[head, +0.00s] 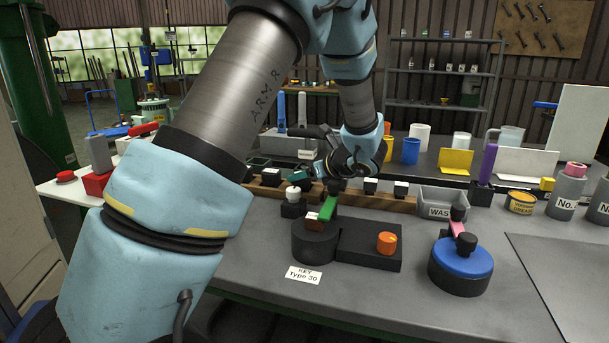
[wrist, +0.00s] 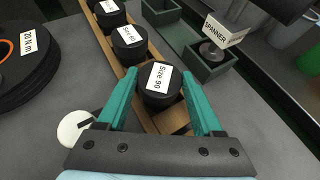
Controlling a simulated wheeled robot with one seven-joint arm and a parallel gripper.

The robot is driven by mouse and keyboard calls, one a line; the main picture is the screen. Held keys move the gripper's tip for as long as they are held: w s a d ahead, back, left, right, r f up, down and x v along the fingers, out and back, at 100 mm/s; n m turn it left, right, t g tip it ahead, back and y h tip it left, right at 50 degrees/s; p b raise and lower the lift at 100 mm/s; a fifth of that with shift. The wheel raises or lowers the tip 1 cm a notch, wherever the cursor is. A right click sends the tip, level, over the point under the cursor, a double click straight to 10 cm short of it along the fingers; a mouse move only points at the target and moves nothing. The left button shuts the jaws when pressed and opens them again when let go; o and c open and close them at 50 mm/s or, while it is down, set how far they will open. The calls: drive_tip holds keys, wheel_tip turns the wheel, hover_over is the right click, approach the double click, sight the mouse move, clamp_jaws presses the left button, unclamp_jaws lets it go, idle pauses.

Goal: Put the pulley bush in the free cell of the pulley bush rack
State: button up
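The pulley bush (wrist: 158,84), a black cylinder labelled "Size 90", is between the teal fingers of my gripper (wrist: 160,76) in the wrist view. Both fingertips appear to press its sides, so my gripper looks shut on it. The bush is over or in the wooden pulley bush rack (wrist: 97,32), in line with the other bushes; I cannot tell whether it is seated. Bare wood of the rack shows just below it in the picture. In the head view, my gripper (head: 311,177) is at the rack (head: 385,203), and the arm hides part of it.
Other labelled bushes (wrist: 128,44) stand in the rack beside the held one. A green tray with a "SPANNER" label (wrist: 223,33) lies close on the right. Dark discs (wrist: 25,65) lie left. The grey waste bin (head: 440,203) and a blue-topped round fixture (head: 461,264) are farther right.

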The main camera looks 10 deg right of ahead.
drive_tip(key=o, duration=0.4)
drive_tip(key=shift+o, duration=0.2)
drive_tip(key=shift+r, duration=0.1)
drive_tip(key=shift+r, duration=0.2)
drive_tip(key=v, duration=1.2)
drive_tip(key=shift+f+b, duration=0.15)
drive_tip(key=shift+b, duration=0.15)
